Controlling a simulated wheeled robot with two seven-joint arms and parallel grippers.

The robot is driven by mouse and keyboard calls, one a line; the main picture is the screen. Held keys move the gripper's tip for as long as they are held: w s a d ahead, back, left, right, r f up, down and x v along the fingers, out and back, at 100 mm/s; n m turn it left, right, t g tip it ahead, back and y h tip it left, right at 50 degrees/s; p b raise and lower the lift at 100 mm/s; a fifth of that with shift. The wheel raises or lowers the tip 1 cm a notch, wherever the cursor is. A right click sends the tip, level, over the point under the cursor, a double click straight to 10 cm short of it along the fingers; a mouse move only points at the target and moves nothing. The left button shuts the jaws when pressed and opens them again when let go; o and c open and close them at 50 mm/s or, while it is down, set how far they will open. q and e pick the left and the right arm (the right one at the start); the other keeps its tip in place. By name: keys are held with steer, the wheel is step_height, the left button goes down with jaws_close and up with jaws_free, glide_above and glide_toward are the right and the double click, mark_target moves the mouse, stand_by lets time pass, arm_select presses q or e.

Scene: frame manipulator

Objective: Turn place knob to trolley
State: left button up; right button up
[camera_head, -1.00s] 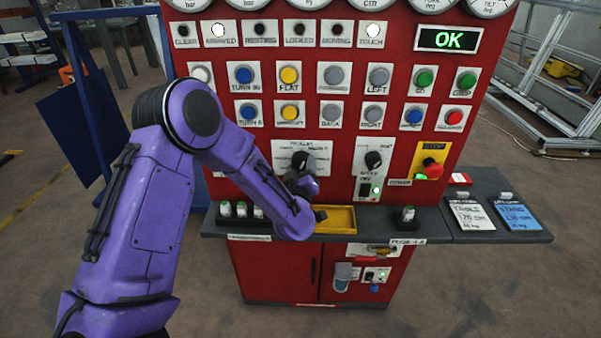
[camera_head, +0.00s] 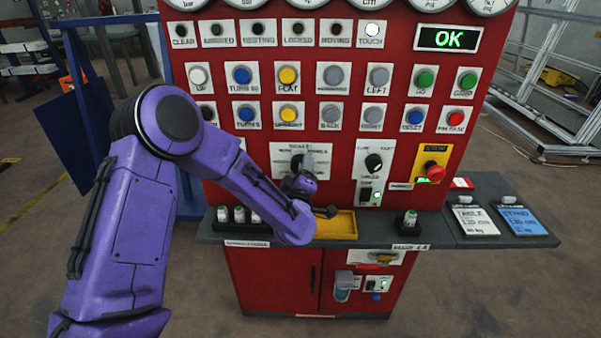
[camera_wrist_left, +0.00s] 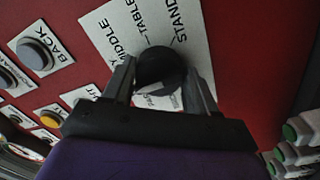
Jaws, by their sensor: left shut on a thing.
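The place knob (camera_head: 297,162) is a dark round knob on a white plate in the middle of the red panel. In the left wrist view the knob (camera_wrist_left: 160,68) sits between the two fingers of my left gripper (camera_wrist_left: 158,80), which is shut on it. The plate (camera_wrist_left: 188,62) there reads MIDDLE, TABLE and STAND; other labels are partly hidden by the gripper and knob. Which label the knob points to cannot be told. In the head view my left gripper (camera_head: 304,181) is at the knob, partly hidden by its wrist. My right gripper is not in view.
A second knob (camera_head: 374,163) is to the right, with a red stop button (camera_head: 431,171) beyond it. Rows of buttons lie above. A grey shelf (camera_head: 380,235) with a yellow tray (camera_head: 345,227) juts out below. The OK display (camera_head: 447,39) is lit.

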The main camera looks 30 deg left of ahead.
arm_select(q)
steer(key=shift+f, duration=0.1)
steer(key=o, duration=1.1)
steer(key=shift+c, duration=0.2)
steer(key=b+v, duration=0.2)
steer(key=v, duration=0.8)
steer(key=shift+s+b, duration=0.3)
steer(key=shift+s, duration=0.05)
steer(key=shift+d, duration=0.15)
